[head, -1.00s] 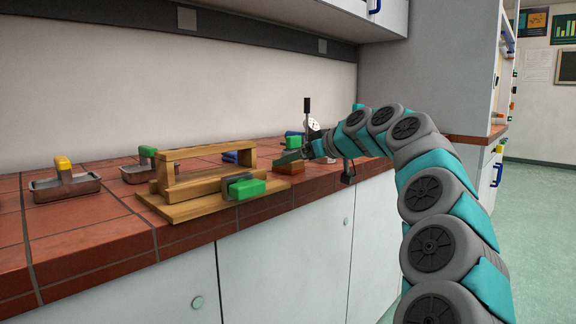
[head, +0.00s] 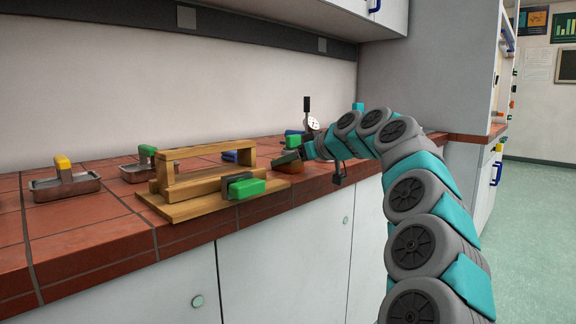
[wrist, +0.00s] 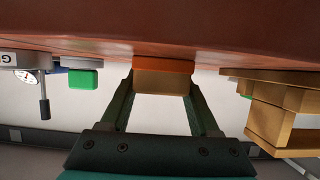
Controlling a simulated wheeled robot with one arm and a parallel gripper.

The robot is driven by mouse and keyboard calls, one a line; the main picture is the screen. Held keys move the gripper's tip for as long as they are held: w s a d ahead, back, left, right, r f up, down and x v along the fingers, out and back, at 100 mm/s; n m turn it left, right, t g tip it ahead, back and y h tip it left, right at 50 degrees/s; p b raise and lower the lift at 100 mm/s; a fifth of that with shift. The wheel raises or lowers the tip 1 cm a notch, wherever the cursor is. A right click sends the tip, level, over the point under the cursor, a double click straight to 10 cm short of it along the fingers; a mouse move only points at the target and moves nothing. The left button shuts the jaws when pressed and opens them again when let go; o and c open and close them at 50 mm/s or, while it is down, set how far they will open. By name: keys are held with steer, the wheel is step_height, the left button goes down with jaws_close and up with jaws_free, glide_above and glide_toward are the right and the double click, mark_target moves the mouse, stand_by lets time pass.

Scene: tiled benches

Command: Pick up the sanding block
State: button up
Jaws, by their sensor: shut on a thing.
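The sanding block is a small brown block with an orange face. In the wrist view the sanding block (wrist: 165,80) sits between the two dark fingers of my gripper (wrist: 162,90), one finger at each side. My gripper is shut on it. In the head view the sanding block (head: 288,167) is small at the front of the tiled bench, right of the wooden frame, with my gripper (head: 290,157) over it. Whether its underside touches the tiles cannot be told.
A wooden frame (head: 207,186) on a board stands left of the block, with a green-and-black item (head: 243,187) at its front. A dial gauge (head: 313,123) and a green item (head: 293,139) stand behind. The front left tiles are clear.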

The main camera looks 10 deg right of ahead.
jaws_close()
steer(key=shift+r, duration=0.15)
